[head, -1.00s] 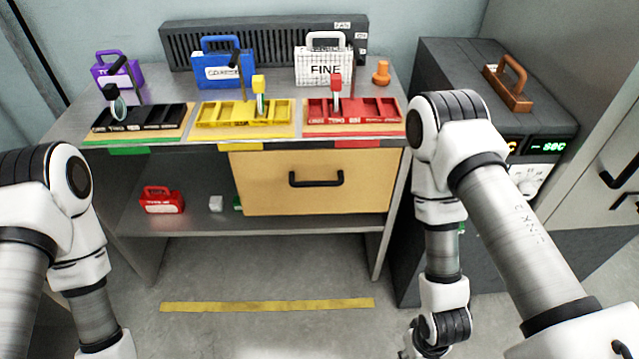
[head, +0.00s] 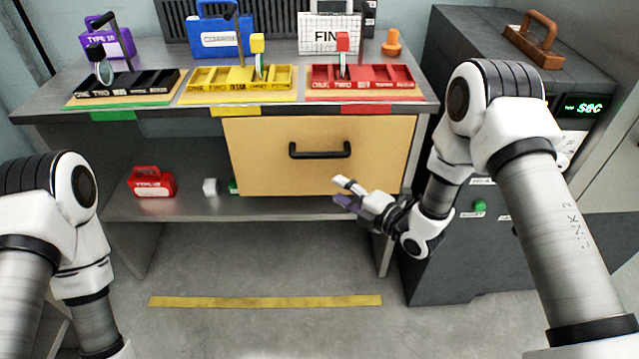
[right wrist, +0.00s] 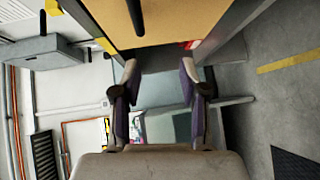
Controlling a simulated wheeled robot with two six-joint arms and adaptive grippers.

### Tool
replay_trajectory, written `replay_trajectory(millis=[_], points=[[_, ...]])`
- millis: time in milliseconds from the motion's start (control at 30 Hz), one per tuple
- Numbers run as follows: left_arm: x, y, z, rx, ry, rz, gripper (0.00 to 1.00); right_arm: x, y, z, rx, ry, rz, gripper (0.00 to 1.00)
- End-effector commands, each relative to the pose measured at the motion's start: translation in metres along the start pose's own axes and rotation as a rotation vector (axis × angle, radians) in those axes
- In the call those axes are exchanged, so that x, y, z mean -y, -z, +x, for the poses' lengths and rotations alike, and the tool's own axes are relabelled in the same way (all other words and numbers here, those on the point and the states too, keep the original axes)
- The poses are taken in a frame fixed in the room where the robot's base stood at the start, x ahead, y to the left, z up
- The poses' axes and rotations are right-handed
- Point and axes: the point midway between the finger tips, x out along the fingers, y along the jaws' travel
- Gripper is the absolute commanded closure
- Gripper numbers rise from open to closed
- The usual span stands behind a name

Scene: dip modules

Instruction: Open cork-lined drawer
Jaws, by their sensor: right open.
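The drawer (head: 270,175) has a plain tan front with a black bar handle (head: 320,151) and sits shut under the bench top. Its cork lining does not show. My right gripper (head: 340,191) is open and empty, below and slightly right of the handle, near the drawer's lower right part. In the right wrist view my right gripper (right wrist: 160,75) has its fingers apart, with the drawer front (right wrist: 175,20) above them and the dark handle (right wrist: 135,15) at the top. My left arm is at the left edge of the head view; its gripper is out of the picture.
Black, yellow and red trays (head: 362,77) stand on the bench top with cases behind. A dark cabinet (head: 450,270) stands close on the right. The floor in front is clear.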

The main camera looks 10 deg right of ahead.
Motion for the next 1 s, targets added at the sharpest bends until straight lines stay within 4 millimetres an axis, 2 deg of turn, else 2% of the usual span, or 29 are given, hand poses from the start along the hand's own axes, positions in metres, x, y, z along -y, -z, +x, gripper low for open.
replay_trajectory(millis=[33,100,233,300,433,800,1000], points=[[0.0,0.0,0.056,0.0,0.0,0.0,0.6,0.018,-0.012,0.018,-0.023,-0.096,-0.076,0.57],[0.001,0.0,0.089,0.001,0.0,0.0,0.6,0.008,-0.024,0.031,-0.044,-0.189,-0.137,0.57],[0.001,0.0,0.124,0.001,0.0,0.0,0.6,0.0,-0.039,0.038,-0.032,-0.257,-0.179,0.57],[0.001,0.0,0.13,0.0,0.0,0.0,0.6,-0.004,-0.041,0.038,-0.028,-0.27,-0.186,0.57],[0.001,0.0,0.128,0.0,0.0,0.0,0.6,-0.013,-0.041,0.044,-0.027,-0.274,-0.19,0.57],[0.001,0.0,0.136,0.0,0.0,0.0,0.6,-0.029,-0.037,0.105,-0.027,-0.272,-0.187,0.57],[0.001,0.0,0.136,0.0,0.0,0.0,0.6,-0.032,-0.037,0.113,-0.026,-0.27,-0.185,0.57]])
